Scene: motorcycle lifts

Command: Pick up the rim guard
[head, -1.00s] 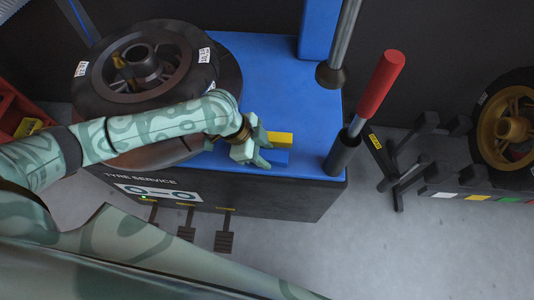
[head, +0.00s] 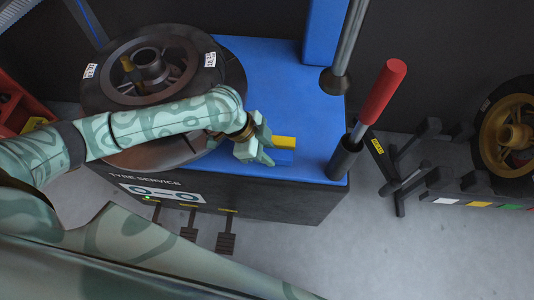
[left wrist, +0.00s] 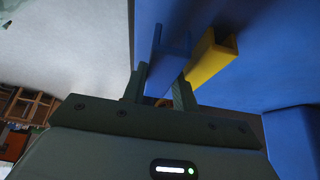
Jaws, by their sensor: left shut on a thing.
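A blue channel-shaped rim guard (head: 282,158) lies at the front of the blue machine top, beside a yellow channel-shaped piece (head: 285,142). In the left wrist view, the blue guard (left wrist: 168,58) stands between the two fingers, and the yellow piece (left wrist: 212,60) is just right of the right finger. My left gripper (head: 266,149) is shut on the blue guard; it also shows in the left wrist view (left wrist: 160,92). The guard's near end is partly hidden by the fingers. My right gripper is not in view.
A tyre on a wheel (head: 225,80) lies left on the machine top (head: 285,75), beneath my left arm. A red-handled lever (head: 382,92) stands at the right corner. A grey post (head: 350,45) hangs behind. The top between them is clear.

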